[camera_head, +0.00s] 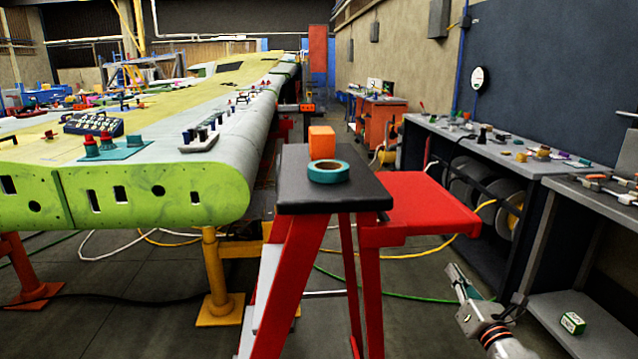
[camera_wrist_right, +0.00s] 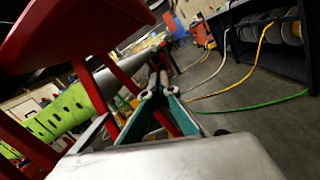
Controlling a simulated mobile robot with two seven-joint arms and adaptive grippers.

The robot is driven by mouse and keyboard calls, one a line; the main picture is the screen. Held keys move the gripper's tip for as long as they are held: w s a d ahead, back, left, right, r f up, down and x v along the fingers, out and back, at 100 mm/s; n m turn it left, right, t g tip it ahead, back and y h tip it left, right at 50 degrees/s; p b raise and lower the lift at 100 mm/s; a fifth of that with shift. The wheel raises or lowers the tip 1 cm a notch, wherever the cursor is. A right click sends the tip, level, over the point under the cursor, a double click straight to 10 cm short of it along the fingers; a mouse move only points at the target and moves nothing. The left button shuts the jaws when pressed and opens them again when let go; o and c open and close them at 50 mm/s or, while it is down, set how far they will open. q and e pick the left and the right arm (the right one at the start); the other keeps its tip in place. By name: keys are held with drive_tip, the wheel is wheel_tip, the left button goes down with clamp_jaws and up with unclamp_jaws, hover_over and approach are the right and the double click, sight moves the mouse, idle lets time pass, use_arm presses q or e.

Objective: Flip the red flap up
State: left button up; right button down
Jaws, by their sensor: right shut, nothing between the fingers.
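The red flap (camera_head: 425,200) sticks out roughly level to the right of the stepladder's black top (camera_head: 330,190), a little below it. In the right wrist view, the flap's underside (camera_wrist_right: 70,30) fills the upper left. My right gripper (camera_head: 455,272) is low over the floor, to the right of the flap and below its level, apart from it. Its fingers (camera_wrist_right: 158,80) are shut and empty in the wrist view. My left gripper is not in view.
A teal tape roll (camera_head: 328,172) and an orange block (camera_head: 321,140) rest on the stepladder top. The green wing (camera_head: 150,195) stands at left. Workbenches (camera_head: 500,150) with cable reels line the right. Cables cross the floor between ladder and benches.

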drive_tip(key=s+a+f+m+g+p, duration=0.15)
drive_tip(key=s+a+f+m, duration=0.25)
drive_tip(key=s+f+m, duration=0.4)
drive_tip(key=s+a+f+m+g, duration=0.3)
drive_tip(key=s+a+f+m, duration=0.15)
drive_tip(key=s+f, duration=0.4)
drive_tip(key=s+a+f+m+g, duration=0.1)
drive_tip(key=s+a+f+m, duration=0.1)
drive_tip(key=s+m, duration=0.3)
drive_tip(key=s+a+f+m+g, duration=0.2)
drive_tip(key=s+f+m, duration=0.3)
drive_tip(key=s, duration=0.4)
drive_tip(key=s+a+f+m+g+y, duration=0.1)
drive_tip(key=s+a+f+m, duration=0.3)
drive_tip(key=s+m, duration=0.2)
drive_tip(key=shift+s+a+f+p, duration=0.25)
drive_tip(key=shift+s+p, duration=0.2)
drive_tip(key=shift+s, duration=0.5)
